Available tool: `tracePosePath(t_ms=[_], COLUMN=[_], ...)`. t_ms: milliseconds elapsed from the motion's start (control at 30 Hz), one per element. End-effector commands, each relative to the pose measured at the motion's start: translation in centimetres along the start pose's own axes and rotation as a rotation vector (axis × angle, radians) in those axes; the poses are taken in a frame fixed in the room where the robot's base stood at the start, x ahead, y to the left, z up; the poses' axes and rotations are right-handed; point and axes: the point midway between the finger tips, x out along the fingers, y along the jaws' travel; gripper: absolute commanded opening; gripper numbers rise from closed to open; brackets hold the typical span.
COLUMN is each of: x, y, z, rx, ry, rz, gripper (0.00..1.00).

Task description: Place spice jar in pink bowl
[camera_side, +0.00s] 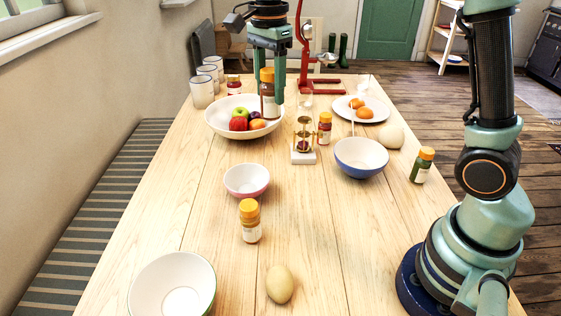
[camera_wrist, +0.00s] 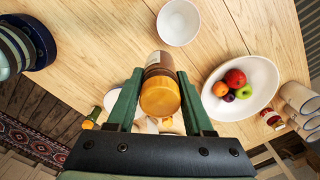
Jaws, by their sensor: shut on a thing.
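My gripper (camera_side: 268,90) is shut on a spice jar (camera_side: 269,106) with an orange lid, held upright over the fruit bowl's right part. In the wrist view my gripper (camera_wrist: 160,78) has its green fingers on both sides of the jar (camera_wrist: 160,98), lid towards the camera. The pink bowl (camera_side: 247,181), white inside, stands empty on the table, nearer the side camera than my gripper. A bowl with a white inside shows at the top of the wrist view (camera_wrist: 178,22); its outer colour is hidden there.
A white fruit bowl (camera_side: 215,123) is beneath my gripper. A brass-and-white stand (camera_side: 303,150), blue bowl (camera_side: 361,158) and another jar (camera_side: 325,129) are to its right. Another orange-lidded jar (camera_side: 250,222), an egg (camera_side: 280,284) and a large bowl (camera_side: 172,289) are in front.

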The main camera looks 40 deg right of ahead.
Motion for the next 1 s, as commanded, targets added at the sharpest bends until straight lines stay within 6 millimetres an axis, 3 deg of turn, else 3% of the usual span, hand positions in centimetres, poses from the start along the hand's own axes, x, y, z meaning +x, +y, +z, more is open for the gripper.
tracePosePath(t_ms=[200, 467, 1000], x=[0.6, 2.1, 14.5], y=[-3.4, -4.4, -4.3], z=[3.4, 4.6, 4.5], rx=[-0.020, -0.023, -0.023], ry=[0.000, 0.000, 0.001], rz=[0.000, 0.002, 0.003], gripper=[0.00, 0.00, 0.00])
